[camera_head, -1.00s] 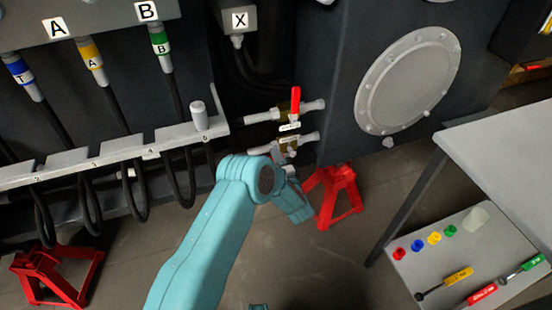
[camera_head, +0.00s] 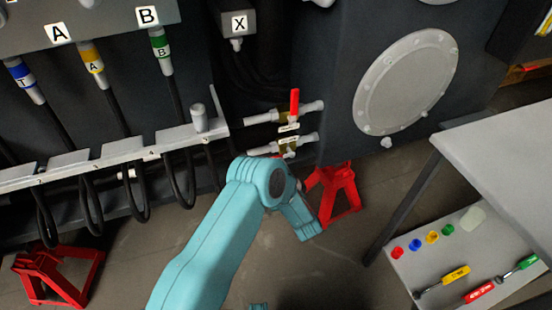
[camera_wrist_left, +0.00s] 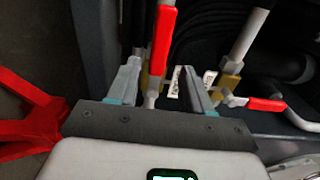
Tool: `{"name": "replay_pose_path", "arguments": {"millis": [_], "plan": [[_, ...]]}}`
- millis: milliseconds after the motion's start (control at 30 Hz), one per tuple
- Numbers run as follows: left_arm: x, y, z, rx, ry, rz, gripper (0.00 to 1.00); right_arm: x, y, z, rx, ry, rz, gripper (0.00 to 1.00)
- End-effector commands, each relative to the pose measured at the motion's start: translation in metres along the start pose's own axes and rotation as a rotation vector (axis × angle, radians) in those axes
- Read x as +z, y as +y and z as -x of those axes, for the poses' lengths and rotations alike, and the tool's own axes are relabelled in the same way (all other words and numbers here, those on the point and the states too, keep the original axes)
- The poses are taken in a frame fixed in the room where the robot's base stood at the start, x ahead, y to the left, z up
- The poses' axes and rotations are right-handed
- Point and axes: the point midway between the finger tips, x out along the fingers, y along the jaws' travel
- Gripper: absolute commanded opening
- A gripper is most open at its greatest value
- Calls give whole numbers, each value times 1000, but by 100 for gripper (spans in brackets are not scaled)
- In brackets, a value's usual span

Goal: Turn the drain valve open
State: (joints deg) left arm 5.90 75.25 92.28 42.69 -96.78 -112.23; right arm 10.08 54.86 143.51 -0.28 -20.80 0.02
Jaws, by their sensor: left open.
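Two small valves with brass-coloured bodies sit on pale pipes. The upper valve (camera_head: 290,114) has an upright red handle (camera_head: 294,101), standing across its pipe. Label text is unreadable.
A red stand (camera_head: 335,192) is just right of my left arm; another red stand (camera_head: 58,275) is lower left. A hose rack (camera_head: 70,163) runs along the left. A grey table (camera_head: 500,150) and a tray of tools (camera_head: 400,270) are at right.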

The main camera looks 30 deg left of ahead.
Motion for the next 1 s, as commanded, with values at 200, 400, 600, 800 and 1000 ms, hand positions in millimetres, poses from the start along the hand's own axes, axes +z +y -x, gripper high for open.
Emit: {"name": "replay_pose_path", "arguments": {"millis": [200,400,600,800,1000], "plan": [[-1,-3,60,0,5,-3,50,0,-5,14,0,0,0,50],[0,-2,95,-2,1,-1,50,0,-6,18,0,0,0,50],[0,-1,107,-2,-1,0,50,0,-7,19,0,0,0,50],[0,-1,107,-2,-2,0,50,0,-7,19,0,0,0,50],[0,-1,107,-2,-2,0,50,0,-7,19,0,0,0,50]]}}
